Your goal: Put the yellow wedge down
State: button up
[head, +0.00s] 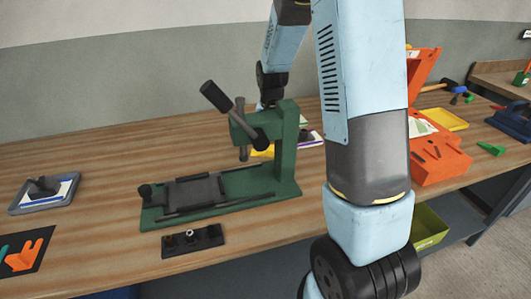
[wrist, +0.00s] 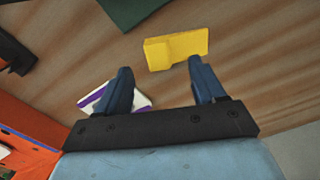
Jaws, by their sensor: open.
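The yellow wedge (wrist: 177,48) lies on the wooden bench top in the wrist view, just beyond my fingertips. In the head view a bit of yellow (head: 262,152) shows behind the green press, most of it hidden. My gripper (wrist: 160,66) is open and empty, with its two blue fingers apart. The wedge sits ahead of the gap between them, nearer the right finger. I see no finger touching it. In the head view my gripper is hidden behind the press.
The green press (head: 287,150) stands between the body camera and the wedge. A white and purple item (wrist: 140,101) lies partly behind my left finger. An open orange case (head: 437,155) and a yellow tray (head: 447,119) are at right. Bare bench surrounds the wedge's right side.

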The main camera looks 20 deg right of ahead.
aim_at(271, 147)
jog(key=shift+f, duration=2.2)
jog(key=shift+c, duration=0.5)
jog(key=c, duration=1)
